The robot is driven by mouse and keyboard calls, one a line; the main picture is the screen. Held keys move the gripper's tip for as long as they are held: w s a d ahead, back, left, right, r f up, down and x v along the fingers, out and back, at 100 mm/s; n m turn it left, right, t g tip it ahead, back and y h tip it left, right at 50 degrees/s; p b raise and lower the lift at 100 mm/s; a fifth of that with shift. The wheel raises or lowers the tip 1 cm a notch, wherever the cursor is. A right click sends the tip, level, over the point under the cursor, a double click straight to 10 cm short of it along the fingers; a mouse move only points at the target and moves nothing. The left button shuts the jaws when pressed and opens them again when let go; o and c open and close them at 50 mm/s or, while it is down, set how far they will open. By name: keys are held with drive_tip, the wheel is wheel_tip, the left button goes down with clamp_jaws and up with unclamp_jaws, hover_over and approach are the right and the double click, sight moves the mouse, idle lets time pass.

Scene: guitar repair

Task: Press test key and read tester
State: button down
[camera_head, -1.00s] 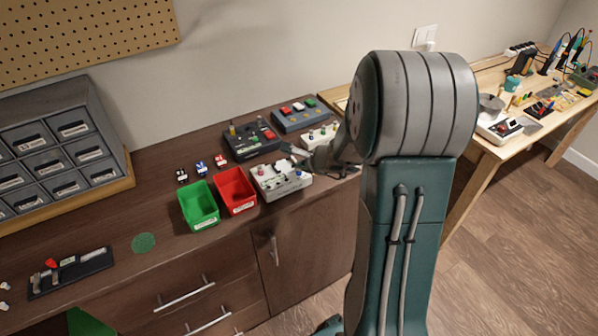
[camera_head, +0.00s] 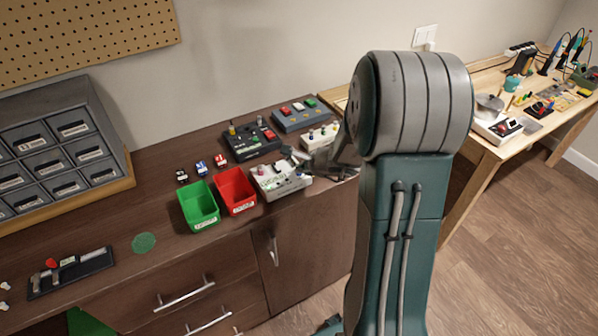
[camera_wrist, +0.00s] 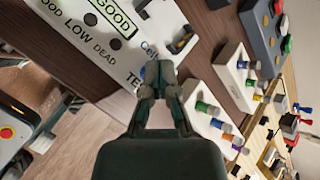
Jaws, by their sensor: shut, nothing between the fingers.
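The tester is a pale box (camera_head: 280,181) near the front edge of the brown bench in the head view. In the wrist view its white face (camera_wrist: 72,42) fills the upper left. GOOD stands in a dark frame there, with a small green mark just below it. LOW, DEAD and a partly hidden label starting "TE" are also readable. My gripper (camera_wrist: 160,72) is shut and empty, with its tips over the tester's edge beside that label. In the head view my gripper (camera_head: 291,154) is at the tester's back right.
Red (camera_head: 236,190) and green (camera_head: 201,206) bins stand left of the tester. A dark box with knobs (camera_head: 252,141), a blue-grey box (camera_head: 301,114) and a small white box with pegs (camera_head: 321,136) stand behind it.

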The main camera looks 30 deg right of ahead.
drive_tip(key=shift+r, duration=0.85)
drive_tip(key=shift+r, duration=2.5)
drive_tip(key=s+a+r+n+g+y, duration=0.2)
drive_tip(key=s+a+r+n, duration=0.75)
drive_tip(key=a+n, duration=0.4)
drive_tip(key=s+a+r+n+g+h, duration=0.1)
drive_tip(key=s+n+h, duration=0.3)
drive_tip(key=s+n, duration=0.6)
drive_tip(key=s+r, duration=0.1)
drive_tip(key=s, duration=0.4)
drive_tip(key=shift+s+a+r+n, duration=0.15)
drive_tip(key=shift+s+n, duration=0.15)
drive_tip(key=shift+n, duration=0.05)
